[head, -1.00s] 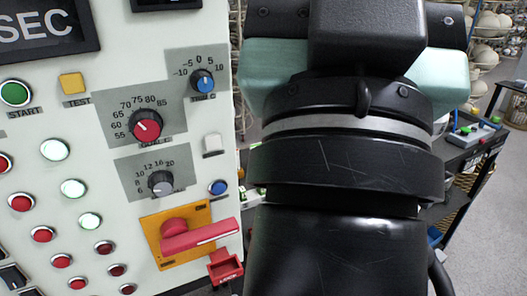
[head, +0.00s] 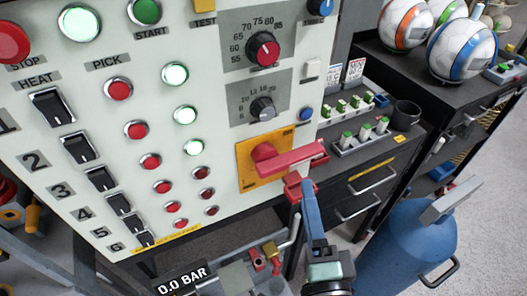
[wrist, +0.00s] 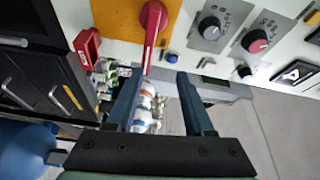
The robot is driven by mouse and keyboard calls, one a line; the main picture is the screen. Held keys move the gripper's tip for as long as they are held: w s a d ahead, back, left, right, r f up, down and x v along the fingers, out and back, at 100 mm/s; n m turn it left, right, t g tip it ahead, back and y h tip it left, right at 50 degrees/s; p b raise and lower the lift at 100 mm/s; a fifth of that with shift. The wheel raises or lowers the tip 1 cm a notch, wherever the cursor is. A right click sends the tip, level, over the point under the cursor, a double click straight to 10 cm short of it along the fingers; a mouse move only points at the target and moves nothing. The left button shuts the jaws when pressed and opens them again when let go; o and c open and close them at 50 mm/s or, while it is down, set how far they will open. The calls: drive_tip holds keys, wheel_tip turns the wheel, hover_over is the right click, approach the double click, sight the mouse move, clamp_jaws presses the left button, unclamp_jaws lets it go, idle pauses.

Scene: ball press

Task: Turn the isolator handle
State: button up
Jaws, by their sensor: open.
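The isolator handle (head: 290,158) is a red lever on a yellow plate (head: 246,166), low on the right of the pale panel. It points right and slightly up in the head view. In the wrist view the handle (wrist: 153,28) runs down from the yellow plate (wrist: 118,28), its free end toward the gap between my fingers. My gripper (wrist: 159,77) is open, with blue fingers and nothing held. In the head view my gripper (head: 308,184) is just below the handle's free end, its fingers overlapping. I cannot tell whether it touches the handle.
A red lock tab (wrist: 87,46) is close beside the handle. Knobs (head: 262,48), switches (head: 101,179) and buttons (head: 175,75) cover the panel. A blue canister (head: 405,245) stands on the floor at right. A dark bench with balls (head: 462,48) is behind.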

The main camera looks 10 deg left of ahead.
sight(294, 165)
drive_tip(key=shift+m, duration=0.7)
drive_tip(key=p+x, duration=0.1)
drive_tip(key=x, duration=0.3)
drive_tip(key=f+p+x, duration=0.1)
drive_tip(key=x, duration=0.2)
drive_tip(key=f+p+x, duration=0.1)
drive_tip(key=p+x, duration=0.1)
drive_tip(key=x, duration=0.2)
drive_tip(key=shift+w+a, duration=0.3)
clamp_jaws()
idle(0.5)
